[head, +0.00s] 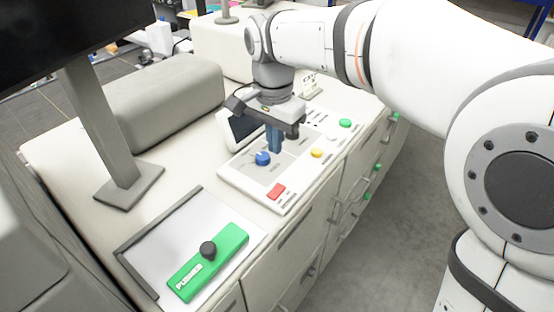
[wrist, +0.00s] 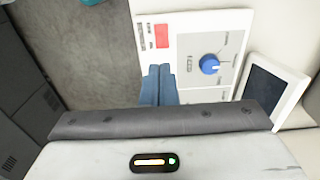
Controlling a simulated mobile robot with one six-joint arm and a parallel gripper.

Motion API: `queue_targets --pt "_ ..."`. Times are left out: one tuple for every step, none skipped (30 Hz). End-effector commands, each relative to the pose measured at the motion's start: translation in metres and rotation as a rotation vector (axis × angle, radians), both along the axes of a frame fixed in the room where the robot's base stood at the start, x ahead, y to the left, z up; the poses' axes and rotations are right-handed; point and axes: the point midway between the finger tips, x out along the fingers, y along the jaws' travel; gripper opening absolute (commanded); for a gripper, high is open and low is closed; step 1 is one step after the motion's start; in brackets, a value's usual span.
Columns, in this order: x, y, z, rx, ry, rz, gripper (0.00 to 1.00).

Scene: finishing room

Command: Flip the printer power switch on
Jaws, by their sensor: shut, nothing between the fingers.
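A white control panel (head: 243,187) lies on the cabinet top, with a grey inset area. It bears a red button or switch (head: 276,192), a blue knob (head: 262,158), a yellow button (head: 316,153) and a green button (head: 345,123). Their labels are too small to read, so I cannot tell which control is the printer power switch. My gripper (head: 275,148) points down over the panel, just behind the blue knob, with its blue fingers shut and empty.
A small tilted screen (head: 243,127) stands behind the panel. A green block marked "PUSHER" (head: 207,262) with a black knob lies on a white tray (head: 187,215) at the front left. A monitor stand (head: 129,186) and a grey rounded box (head: 165,95) stand at the left. Floor is clear at the right.

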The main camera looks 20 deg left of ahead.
Motion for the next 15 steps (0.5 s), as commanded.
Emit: queue_targets --pt "-0.0001 0.0001 0.0042 0.001 0.0 0.0 0.0" --pt "-0.0001 0.0001 0.0064 0.002 -0.002 0.0 0.0" --pt "-0.0001 0.0 0.0085 0.001 -0.001 0.0 0.0" --pt "-0.0003 -0.0001 0.0095 0.001 -0.001 0.0 0.0" --pt "-0.0003 -0.0002 0.0103 0.0 0.0 0.0 0.0" --pt "-0.0003 -0.0004 0.0109 0.0 0.0 -0.001 0.0" --pt "-0.0003 -0.0005 0.0111 0.0 0.0 -0.001 0.0" --pt "-0.0002 -0.0006 0.0112 0.0 0.0 -0.001 0.0" --pt "-0.0002 -0.0007 0.0112 0.0 0.0 -0.001 0.0" --pt "-0.0002 -0.0007 0.0112 0.0 0.0 -0.001 0.0" --pt "-0.0001 -0.0007 0.0111 0.0 0.0 -0.001 0.0" --pt "0.0 -0.0008 0.0111 0.0 0.0 -0.002 0.0" --pt "0.0 -0.0008 0.0111 0.0 0.0 -0.002 0.0" --pt "0.0001 -0.0011 0.011 0.0 0.0 -0.002 0.0" --pt "0.0005 -0.0033 0.0111 0.001 -0.001 -0.001 0.0"
